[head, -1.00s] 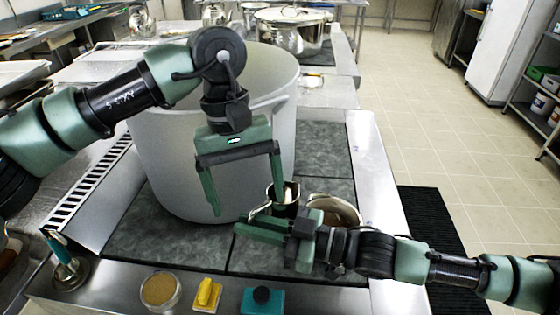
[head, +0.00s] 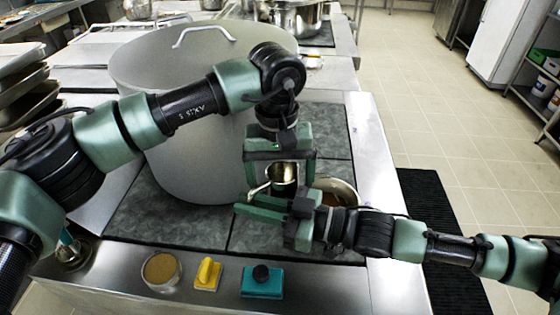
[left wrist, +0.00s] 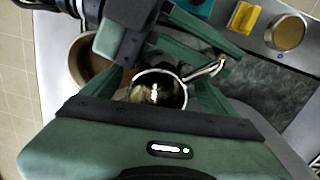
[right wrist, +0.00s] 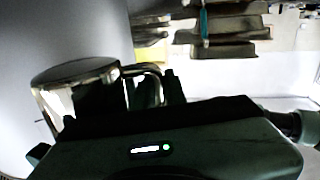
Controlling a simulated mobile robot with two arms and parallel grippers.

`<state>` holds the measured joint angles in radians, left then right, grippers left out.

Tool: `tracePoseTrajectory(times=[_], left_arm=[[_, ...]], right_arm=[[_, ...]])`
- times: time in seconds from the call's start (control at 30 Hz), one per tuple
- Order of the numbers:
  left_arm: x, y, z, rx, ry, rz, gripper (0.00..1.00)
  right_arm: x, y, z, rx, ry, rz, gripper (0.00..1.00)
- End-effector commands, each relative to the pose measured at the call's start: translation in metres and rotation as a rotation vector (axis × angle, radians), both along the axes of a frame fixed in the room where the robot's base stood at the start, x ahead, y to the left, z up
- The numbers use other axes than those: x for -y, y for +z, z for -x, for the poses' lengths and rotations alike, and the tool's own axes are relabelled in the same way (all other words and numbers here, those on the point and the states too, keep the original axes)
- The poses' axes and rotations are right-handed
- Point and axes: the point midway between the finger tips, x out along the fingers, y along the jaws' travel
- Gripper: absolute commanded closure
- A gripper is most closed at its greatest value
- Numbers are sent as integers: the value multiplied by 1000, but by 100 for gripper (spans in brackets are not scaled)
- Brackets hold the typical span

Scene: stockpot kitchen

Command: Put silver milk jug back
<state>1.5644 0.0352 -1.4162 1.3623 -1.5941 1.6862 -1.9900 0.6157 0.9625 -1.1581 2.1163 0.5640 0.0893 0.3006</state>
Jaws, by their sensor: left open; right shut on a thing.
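The silver milk jug (head: 284,173) is upright in front of the stockpot in the head view. Its handle points left, toward the stockpot. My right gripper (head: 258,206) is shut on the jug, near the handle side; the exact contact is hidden. The jug also shows in the right wrist view (right wrist: 75,72). My left gripper (head: 279,180) points down from above and is open, its fingers on either side of the jug. In the left wrist view the jug's round mouth (left wrist: 158,88) lies between those fingers, and the handle (left wrist: 205,70) extends right.
The large grey stockpot (head: 190,130) stands close behind and left. A small pan (head: 337,188) with brown contents is right of the jug.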

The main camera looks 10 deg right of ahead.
Motion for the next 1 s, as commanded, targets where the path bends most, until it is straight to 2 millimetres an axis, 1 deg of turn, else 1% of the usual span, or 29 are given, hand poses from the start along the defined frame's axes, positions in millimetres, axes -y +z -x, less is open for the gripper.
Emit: tracePoseTrajectory(times=[0.03, 0.2, 0.53, 0.57, 0.6, 0.67, 0.7, 0.77, 0.8, 0.83, 0.9, 1.0], left_arm=[[0, -7, 0, -2, 0, -1, 12], [1, -20, 0, -1, 0, 0, 12], [1, -22, 0, 0, 0, 0, 12], [1, -22, 0, 0, 0, -1, 20], [1, -22, 0, 0, 0, -1, 31], [1, -22, 0, 0, 1, 0, 48], [1, -22, 0, 0, 1, 0, 59], [1, -22, 0, 0, 1, 0, 76], [1, -22, 0, 0, 0, 0, 86], [1, -22, 0, 0, 0, 1, 86], [1, -22, 0, 0, 0, 0, 86], [1, -22, 1, -1, 0, 0, 86]], right_arm=[[0, 1, 0, 2, 0, -1, 100], [0, 1, 0, 2, 0, -1, 100], [0, 1, 0, 1, 0, 0, 100], [0, 1, 0, 1, 0, 0, 100], [0, 1, 0, 1, 0, 0, 100], [0, 1, 0, 1, 0, 0, 100], [0, 1, 0, 1, 0, 0, 100], [0, 1, 0, 1, 0, 0, 100], [0, 1, 0, 1, 0, 0, 100], [0, 1, 0, 2, 0, -1, 79], [0, 1, 0, 1, 0, 0, 62], [0, 1, 0, 1, -1, 0, 62]])
